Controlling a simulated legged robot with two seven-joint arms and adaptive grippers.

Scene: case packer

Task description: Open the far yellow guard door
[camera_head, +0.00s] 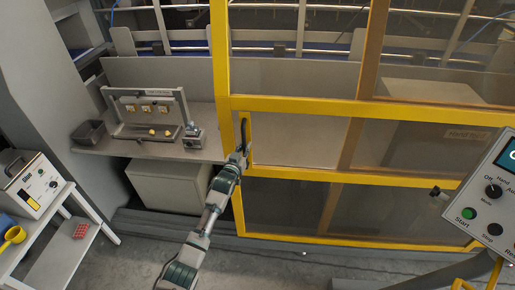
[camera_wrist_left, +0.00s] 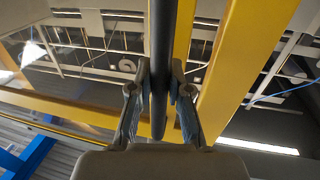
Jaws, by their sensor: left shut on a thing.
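The yellow-framed guard door (camera_head: 300,106) with clear panels fills the middle and right of the head view. Its dark vertical handle (camera_head: 243,130) is on the left post of the frame. My left gripper (camera_head: 241,150) is at the handle, its arm reaching up from the bottom. In the left wrist view, the dark handle bar (camera_wrist_left: 161,60) runs between the two fingers of the gripper (camera_wrist_left: 160,95), which is shut on it. Yellow frame posts stand behind the bar. My right gripper is not in view.
A control panel (camera_head: 492,190) with buttons stands at the right. A grey shelf (camera_head: 150,148) with a small rack (camera_head: 148,110) and a dark bin (camera_head: 89,132) is left of the door. A white cart (camera_head: 60,215) with a device stands at far left. Open floor lies below.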

